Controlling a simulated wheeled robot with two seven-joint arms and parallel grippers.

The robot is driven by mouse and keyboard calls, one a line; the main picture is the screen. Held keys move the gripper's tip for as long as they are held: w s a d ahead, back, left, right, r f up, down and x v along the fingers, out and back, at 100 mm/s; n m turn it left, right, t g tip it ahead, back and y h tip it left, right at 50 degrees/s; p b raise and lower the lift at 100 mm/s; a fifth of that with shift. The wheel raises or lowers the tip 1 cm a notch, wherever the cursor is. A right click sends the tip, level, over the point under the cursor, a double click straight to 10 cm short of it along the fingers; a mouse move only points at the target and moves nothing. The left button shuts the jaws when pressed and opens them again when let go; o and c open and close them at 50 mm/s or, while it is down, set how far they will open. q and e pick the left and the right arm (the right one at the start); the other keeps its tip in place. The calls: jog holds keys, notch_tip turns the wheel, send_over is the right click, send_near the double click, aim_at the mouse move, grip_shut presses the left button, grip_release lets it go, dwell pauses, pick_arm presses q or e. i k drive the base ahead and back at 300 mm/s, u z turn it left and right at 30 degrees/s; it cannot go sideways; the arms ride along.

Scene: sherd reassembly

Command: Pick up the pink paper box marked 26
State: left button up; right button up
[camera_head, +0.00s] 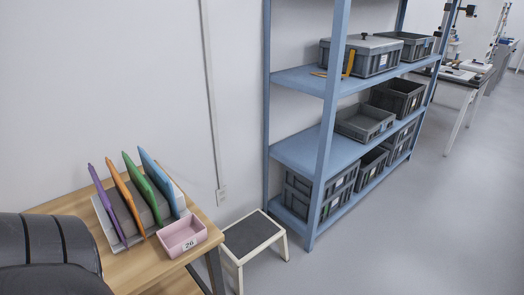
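The pink paper box (182,237) is small and open-topped, with a label reading 26 on its front side. It sits upright near the right end of the wooden table (150,274) at the lower left, just in front of the file rack. It looks empty. Neither of my grippers shows in the head view.
A rack (106,218) with purple, orange, green and blue folders stands behind the box. A step stool (252,236) and blue shelving (302,150) with grey crates stand to the right. Open floor lies further right.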

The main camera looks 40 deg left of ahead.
aim_at(178, 237)
jog(key=i, duration=2.35)
jog(key=u, duration=4.35)
